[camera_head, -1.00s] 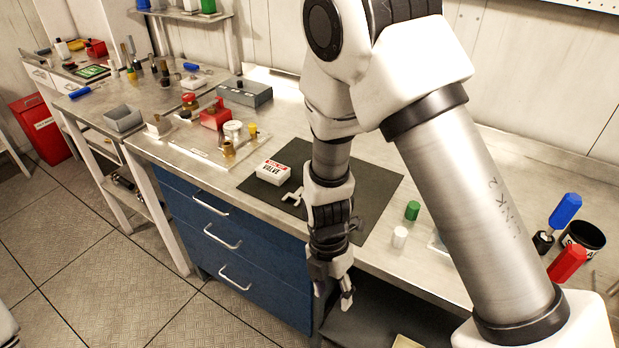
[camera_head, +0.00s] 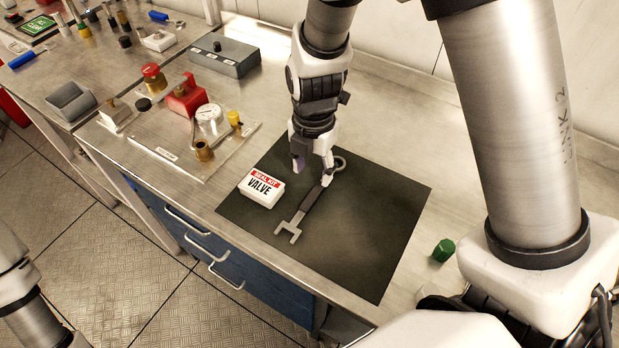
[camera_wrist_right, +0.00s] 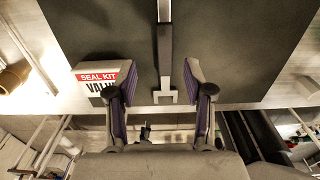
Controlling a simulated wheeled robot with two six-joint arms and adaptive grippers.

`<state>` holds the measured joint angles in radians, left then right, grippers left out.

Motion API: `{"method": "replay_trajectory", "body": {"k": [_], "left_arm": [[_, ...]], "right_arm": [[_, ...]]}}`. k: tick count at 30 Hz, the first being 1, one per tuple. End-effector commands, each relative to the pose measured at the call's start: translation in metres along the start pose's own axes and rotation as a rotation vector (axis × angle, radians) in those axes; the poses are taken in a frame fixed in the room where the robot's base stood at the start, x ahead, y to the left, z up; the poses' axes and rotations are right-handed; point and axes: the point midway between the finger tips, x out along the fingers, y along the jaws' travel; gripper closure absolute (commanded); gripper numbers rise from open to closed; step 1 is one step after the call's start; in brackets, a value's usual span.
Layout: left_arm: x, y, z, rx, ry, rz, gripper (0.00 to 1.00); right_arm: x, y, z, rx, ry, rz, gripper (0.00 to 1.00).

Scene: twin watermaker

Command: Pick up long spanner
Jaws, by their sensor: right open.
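The long spanner (camera_head: 309,206) lies on the dark mat (camera_head: 368,215), with its open-jaw end toward the front edge and its ring end at the back. My right gripper (camera_head: 313,176) is open above the spanner, near the ring end. In the right wrist view, the spanner (camera_wrist_right: 165,50) runs between the two spread fingers of the gripper (camera_wrist_right: 158,85), with its dark handle and forked end showing. I cannot tell whether the fingertips touch the mat. Part of my left arm shows at the lower left of the head view, but its gripper does not.
A white seal kit valve box (camera_head: 262,188) sits on the mat just left of the spanner. A green cap (camera_head: 443,250) stands right of the mat. A plate with valves and a gauge (camera_head: 209,119) lies to the left. The mat's right part is clear.

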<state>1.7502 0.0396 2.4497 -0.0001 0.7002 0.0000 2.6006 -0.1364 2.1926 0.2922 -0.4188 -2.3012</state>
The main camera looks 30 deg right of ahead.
Motion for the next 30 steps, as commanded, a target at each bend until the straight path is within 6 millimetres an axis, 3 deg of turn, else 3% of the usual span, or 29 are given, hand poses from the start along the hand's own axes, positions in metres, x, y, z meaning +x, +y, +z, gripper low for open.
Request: {"method": "replay_trajectory", "body": {"k": [11, 19, 23, 24, 30], "left_arm": [[-0.006, 0.000, 0.000, -0.001, -0.001, 0.000, 0.48], [-0.006, 0.000, 0.000, 0.000, -0.001, 0.000, 0.48], [-0.006, 0.000, 0.000, 0.000, -0.001, 0.000, 0.48], [-0.006, 0.000, 0.000, 0.000, -0.001, 0.000, 0.48], [-0.006, 0.000, 0.000, 0.000, -0.001, 0.000, 0.48]], "right_arm": [[0.060, -0.003, -0.007, 0.001, 0.003, -0.004, 0.48], [0.066, -0.002, -0.006, 0.001, 0.000, -0.001, 0.48], [0.066, -0.002, -0.006, 0.001, 0.000, -0.001, 0.94], [0.066, -0.002, -0.006, 0.001, 0.000, -0.001, 1.00], [0.066, -0.002, -0.006, 0.001, 0.000, -0.001, 1.00]]}}
